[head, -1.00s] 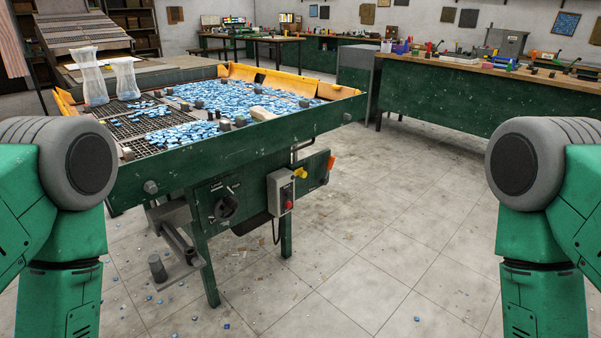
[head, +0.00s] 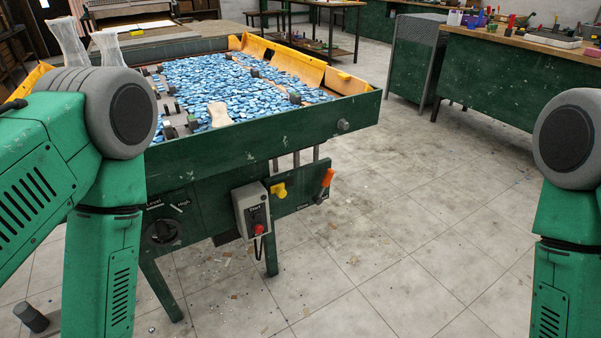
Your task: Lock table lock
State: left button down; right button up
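The green table (head: 262,134) holds many blue mosaic pieces (head: 225,85) inside its raised rim. On its front panel are a black round knob (head: 163,232) marked Level and High, a grey box (head: 253,210) with a red button (head: 259,229), a yellow knob (head: 279,190) and an orange-handled lever (head: 325,182). I cannot tell for certain which of these is the table lock. My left arm covers the table's left front part. My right arm is at the right edge. Neither gripper shows in the head view.
Small debris lies on the tiled floor (head: 400,240). A green workbench (head: 510,85) with tools stands at the back right, beside a grey-green cabinet (head: 415,62). The floor right of the table is open.

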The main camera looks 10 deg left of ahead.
aim_at(279, 189)
jog(key=i+l, duration=0.3)
jog(key=l, duration=0.15)
jog(key=i+l+u, duration=0.15)
jog(key=i+l, duration=0.5)
jog(key=l, duration=0.25)
